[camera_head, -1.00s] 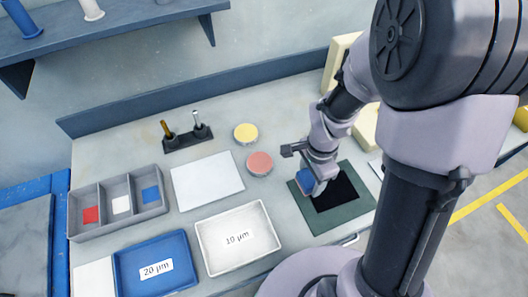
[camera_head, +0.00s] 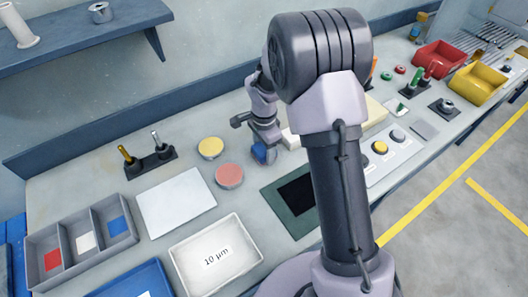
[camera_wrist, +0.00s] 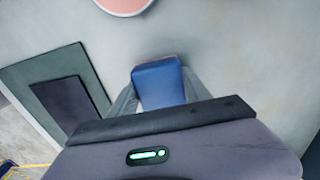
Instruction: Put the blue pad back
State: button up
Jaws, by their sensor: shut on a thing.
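The blue pad (camera_wrist: 160,84) is held between the two fingers of my gripper (camera_wrist: 158,100), which is shut on it. In the head view the blue pad (camera_head: 262,154) shows below my gripper (camera_head: 265,146), above the table behind the dark green mat (camera_head: 268,201). It is to the right of the round pink pad (camera_head: 229,175). A grey three-compartment box (camera_head: 38,245) stands at the left front. Its compartments carry a red, a white and a blue square label (camera_head: 117,225), from left to right.
A white sheet (camera_head: 176,203), a white tray (camera_head: 181,267) marked 10 µm and a blue tray (camera_head: 128,281) lie near the box. A dark stand with two upright tools (camera_head: 152,160) and a yellow round pad (camera_head: 210,148) are behind. Red and yellow bins stand far right.

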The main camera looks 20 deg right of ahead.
jog(key=shift+r, duration=0.1)
jog(key=o, duration=1.3)
jog(key=shift+f, duration=0.2)
notch_tip(320, 180, up, 13)
jog(key=p, duration=0.4)
notch_tip(320, 180, up, 7)
jog(key=n+t, duration=0.1)
jog(key=n, duration=0.1)
send_over(264, 148)
jog(key=s, duration=0.4)
jog(key=s+a+r+n+t, duration=0.1)
jog(key=s+r+n, duration=0.1)
jog(key=s, duration=0.5)
jog(key=s+a+r+n+t+y, duration=0.1)
jog(key=s+r+n+t, duration=0.1)
jog(key=s, duration=0.5)
jog(key=s+a+r+n+t+y, duration=0.1)
jog(key=s+r+n, duration=0.3)
jog(key=s, duration=0.3)
jog(key=shift+a+r+t, duration=0.4)
jog(key=shift+r, duration=0.45)
